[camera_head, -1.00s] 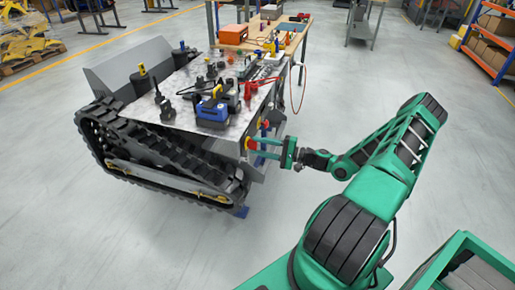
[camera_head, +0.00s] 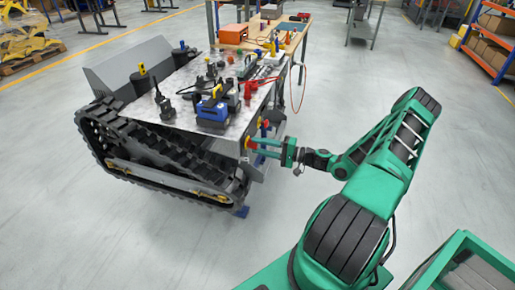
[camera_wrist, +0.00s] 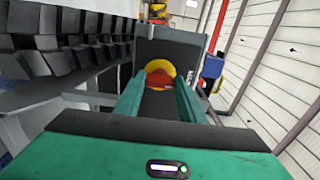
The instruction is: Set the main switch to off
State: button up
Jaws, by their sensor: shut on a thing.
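The main switch is a red knob on a yellow round plate, on the end face of the tracked carrier (camera_head: 180,150). In the wrist view the red knob (camera_wrist: 159,80) sits between my two green fingers, with the yellow plate (camera_wrist: 158,66) behind it. My gripper (camera_wrist: 160,92) is shut on the red knob. In the head view my gripper (camera_head: 256,146) reaches the carrier's near right corner from the right, and its fingertips largely cover the switch. The knob's exact angle and any markings are hard to make out.
A second red and yellow fitting (camera_head: 265,124) is on the same face, just beyond my gripper. Black and blue equipment (camera_head: 212,112) stands on the carrier's top. A workbench (camera_head: 245,36) is behind it.

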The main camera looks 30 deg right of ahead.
jog(key=o, duration=1)
jog(key=shift+s+a+f, duration=0.1)
jog(key=shift+s+f, duration=0.05)
jog(key=shift+f, duration=0.1)
jog(key=shift+o, duration=0.2)
jog(key=shift+r, duration=0.1)
jog(key=v, duration=1)
jog(key=shift+s+d, duration=0.2)
jog(key=shift+d, duration=0.15)
jog(key=shift+a, duration=0.1)
